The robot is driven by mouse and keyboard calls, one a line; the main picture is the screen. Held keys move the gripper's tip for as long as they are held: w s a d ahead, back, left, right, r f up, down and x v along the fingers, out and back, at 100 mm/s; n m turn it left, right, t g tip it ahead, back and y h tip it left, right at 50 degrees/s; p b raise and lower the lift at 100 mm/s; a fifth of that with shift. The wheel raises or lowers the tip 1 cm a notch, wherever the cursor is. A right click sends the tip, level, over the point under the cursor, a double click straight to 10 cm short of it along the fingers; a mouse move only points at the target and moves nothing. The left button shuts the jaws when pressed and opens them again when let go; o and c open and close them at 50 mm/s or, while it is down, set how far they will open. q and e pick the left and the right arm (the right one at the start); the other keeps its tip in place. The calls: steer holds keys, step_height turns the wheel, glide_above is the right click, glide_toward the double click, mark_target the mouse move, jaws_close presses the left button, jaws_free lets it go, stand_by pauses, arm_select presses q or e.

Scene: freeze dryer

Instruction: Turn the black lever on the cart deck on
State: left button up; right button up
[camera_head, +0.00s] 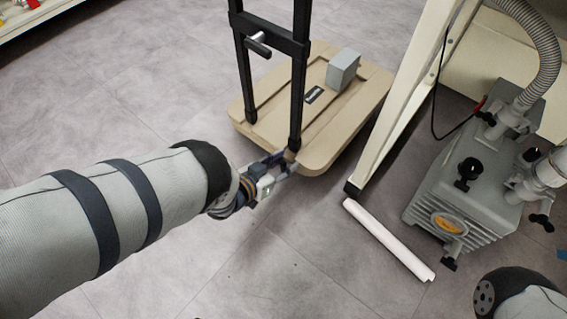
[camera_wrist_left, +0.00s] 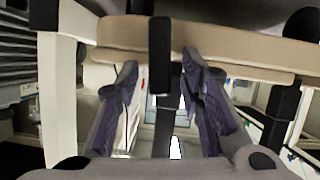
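The cart's beige deck (camera_head: 345,125) stands on the floor in the head view, with a black upright frame (camera_head: 299,75). My left gripper (camera_head: 283,163) is at the deck's near edge, close to the foot of the right upright. In the left wrist view, its two fingers (camera_wrist_left: 160,72) are spread apart. A black bar (camera_wrist_left: 160,55) stands between the fingertips, in front of the deck edge (camera_wrist_left: 225,60). I cannot tell whether this bar is the lever or whether the fingers touch it. My right gripper is out of view.
A grey box (camera_head: 343,68) and a small dark plate (camera_head: 314,94) are on the deck. A black handle (camera_head: 257,45) sticks out from the frame's crossbar. The floor at left is clear.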

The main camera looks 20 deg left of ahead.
arm_select(q)
jaws_close()
steer(key=shift+s+d+m+y, duration=0.15)
steer(key=shift+d+m+y, duration=0.1)
steer(key=shift+m+y, duration=0.25)
jaws_free()
steer(key=v, duration=1.2)
steer(key=shift+f, duration=0.1)
